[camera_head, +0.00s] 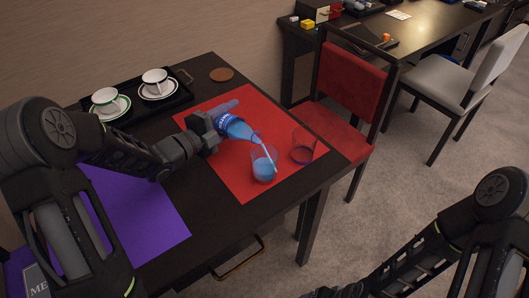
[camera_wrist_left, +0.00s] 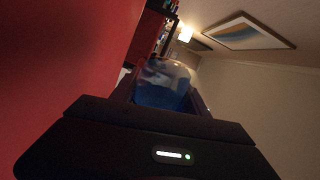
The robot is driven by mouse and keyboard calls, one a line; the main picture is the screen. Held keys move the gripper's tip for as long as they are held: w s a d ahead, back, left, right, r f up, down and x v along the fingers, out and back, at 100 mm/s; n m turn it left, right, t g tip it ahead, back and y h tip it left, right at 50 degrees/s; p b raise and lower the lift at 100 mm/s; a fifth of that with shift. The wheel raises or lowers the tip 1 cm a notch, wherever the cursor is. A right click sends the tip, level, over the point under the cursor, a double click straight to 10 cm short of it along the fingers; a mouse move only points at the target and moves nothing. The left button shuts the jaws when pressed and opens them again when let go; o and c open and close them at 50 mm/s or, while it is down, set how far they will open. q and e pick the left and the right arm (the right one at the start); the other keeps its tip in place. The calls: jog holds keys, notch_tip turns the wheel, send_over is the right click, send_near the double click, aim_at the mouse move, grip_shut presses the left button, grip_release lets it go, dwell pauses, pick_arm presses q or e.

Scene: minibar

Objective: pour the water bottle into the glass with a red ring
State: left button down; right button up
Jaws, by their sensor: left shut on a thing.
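My left gripper (camera_head: 216,121) is shut on the water bottle (camera_head: 238,129), a clear bottle with a blue label. The bottle is tilted, its neck pointing down and right over the nearer glass (camera_head: 264,169). A pale stream runs from its mouth into this glass, which holds blue water. The second glass (camera_head: 302,148) stands to the right with a dark purplish band low down. I cannot make out a red ring on either glass against the red mat. In the left wrist view the bottle (camera_wrist_left: 162,84) shows blue between the fingers.
Both glasses stand on a red mat (camera_head: 300,187) near the table's right edge. A black tray (camera_head: 133,118) with two cups on saucers is at the back left, and a brown coaster (camera_head: 221,74) behind. A purple mat (camera_head: 150,222) lies in front. A red chair (camera_head: 347,85) stands beyond.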

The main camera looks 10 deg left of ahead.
pick_arm(q)
jog(key=shift+r+m+b, duration=0.5)
jog(key=shift+r, duration=0.1)
dwell(1.6)
jog(key=f+p, duration=0.1)
jog(key=n+p, duration=0.1)
jog(key=f+n+p, duration=0.1)
jog(key=shift+w+a+f, duration=0.15)
jog(key=shift+a+f, duration=0.1)
jog(key=shift+f, duration=0.3)
jog(key=shift+r, duration=0.1)
jog(key=shift+n+b, duration=0.35)
jog(key=shift+n, duration=0.05)
